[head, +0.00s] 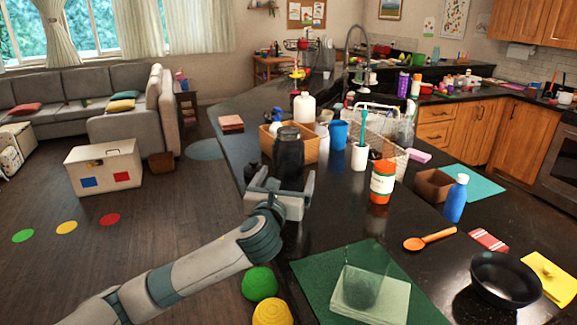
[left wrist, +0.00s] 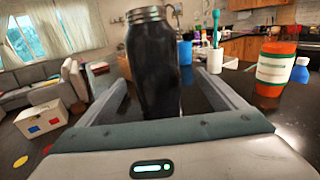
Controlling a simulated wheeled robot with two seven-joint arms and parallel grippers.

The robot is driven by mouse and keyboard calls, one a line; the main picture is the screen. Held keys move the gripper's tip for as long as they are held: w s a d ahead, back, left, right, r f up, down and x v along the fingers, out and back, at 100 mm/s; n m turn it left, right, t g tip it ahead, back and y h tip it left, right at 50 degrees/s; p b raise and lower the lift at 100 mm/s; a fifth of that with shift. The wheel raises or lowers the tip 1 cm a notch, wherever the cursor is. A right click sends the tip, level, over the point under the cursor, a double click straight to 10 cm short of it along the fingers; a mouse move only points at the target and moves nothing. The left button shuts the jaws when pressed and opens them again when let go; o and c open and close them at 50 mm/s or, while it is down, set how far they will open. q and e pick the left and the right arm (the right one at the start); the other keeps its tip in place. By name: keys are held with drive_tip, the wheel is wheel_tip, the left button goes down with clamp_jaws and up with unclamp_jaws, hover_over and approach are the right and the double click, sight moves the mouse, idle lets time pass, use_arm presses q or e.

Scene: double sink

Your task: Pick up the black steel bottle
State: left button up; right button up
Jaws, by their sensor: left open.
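The black steel bottle (head: 289,158) stands upright on the dark counter, near its left edge. It has a dark body and a greyish ring at the top. In the left wrist view the bottle (left wrist: 153,65) stands between the two fingers, beyond the palm. My left gripper (head: 281,183) is open, with a finger on either side of the bottle's lower part; it also shows in the left wrist view (left wrist: 160,95). I cannot tell whether either finger touches the bottle. The bottle's base is partly hidden by the gripper. My right gripper is not in view.
A wooden basket (head: 307,150) stands behind the bottle. A green mat (head: 312,277) lies nearer on the counter.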

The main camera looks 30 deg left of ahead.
use_arm(q)
drive_tip(key=shift+w+a, duration=0.1)
drive_tip(key=shift+w, duration=0.4)
drive_tip(key=shift+w+a+r+p, duration=0.1)
drive_tip(key=shift+w+a+p, duration=0.2)
drive_tip(key=shift+w+p, duration=0.15)
drive_tip(key=x, duration=0.1)
drive_tip(key=p+x, duration=0.1)
drive_tip(key=x, duration=0.1)
drive_tip(key=shift+s+a, duration=0.1)
drive_tip(key=shift+a, duration=0.15)
drive_tip(key=shift+w+a, duration=0.1)
drive_tip(key=shift+w, duration=0.5)
drive_tip(key=shift+c, duration=0.3)
drive_tip(key=c, duration=1.8)
